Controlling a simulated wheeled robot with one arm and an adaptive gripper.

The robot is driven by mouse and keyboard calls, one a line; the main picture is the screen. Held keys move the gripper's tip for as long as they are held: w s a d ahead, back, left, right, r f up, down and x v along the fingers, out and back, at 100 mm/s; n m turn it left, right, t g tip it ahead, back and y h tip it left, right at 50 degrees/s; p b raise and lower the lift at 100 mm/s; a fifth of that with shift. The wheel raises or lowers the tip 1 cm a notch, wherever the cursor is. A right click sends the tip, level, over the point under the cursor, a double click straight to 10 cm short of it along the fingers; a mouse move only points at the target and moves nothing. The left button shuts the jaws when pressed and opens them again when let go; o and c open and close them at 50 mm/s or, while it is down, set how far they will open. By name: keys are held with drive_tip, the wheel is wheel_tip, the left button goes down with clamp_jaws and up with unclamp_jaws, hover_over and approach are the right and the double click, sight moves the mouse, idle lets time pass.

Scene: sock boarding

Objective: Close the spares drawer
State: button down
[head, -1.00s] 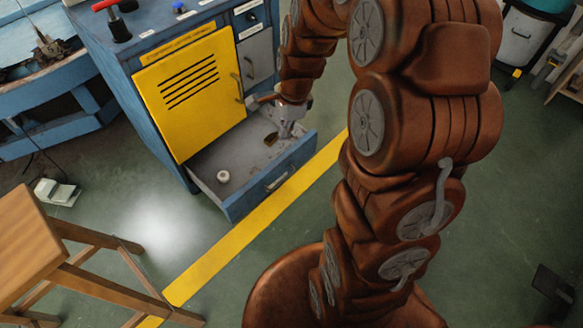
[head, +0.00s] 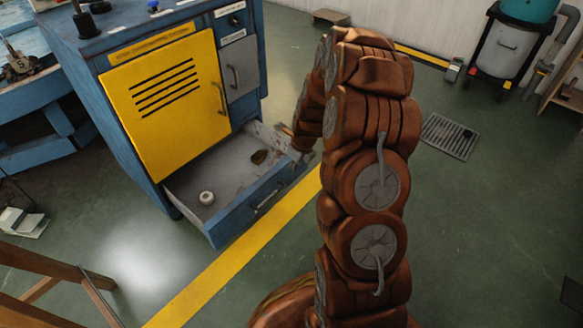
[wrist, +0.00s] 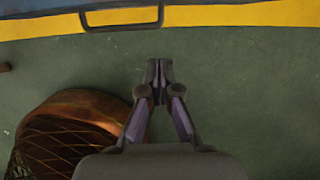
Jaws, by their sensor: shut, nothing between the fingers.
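The spares drawer (head: 232,225) is the low drawer of the blue cabinet and stands pulled open, its grey inside showing. Its front has a bar handle (head: 268,200). My gripper (wrist: 159,75) is shut and empty, over the green floor outside the drawer front. In the head view my arm mostly hides the gripper near the drawer's right front corner.
A yellow cabinet door (head: 168,105) is shut above the drawer. A yellow floor line (head: 235,255) runs along the drawer's front. A wooden stool (head: 45,265) stands at lower left. Green floor is open to the right, around a floor grate (head: 450,136).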

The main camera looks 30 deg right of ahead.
drive_tip(key=b, duration=0.3)
approach(282, 184)
wheel_tip(282, 184, down, 3)
drive_tip(key=s, duration=0.2)
drive_tip(key=w+b, duration=0.1)
drive_tip(key=w, duration=0.1)
drive_tip(key=shift+w+a, duration=0.1)
drive_tip(key=shift+w, duration=0.25)
drive_tip(key=shift+w+a+r, duration=0.1)
drive_tip(key=shift+w+a, duration=0.05)
drive_tip(key=shift+w, duration=0.25)
drive_tip(key=shift+w+a+r, duration=0.1)
drive_tip(key=shift+w+a, duration=0.05)
drive_tip(key=shift+w, duration=0.25)
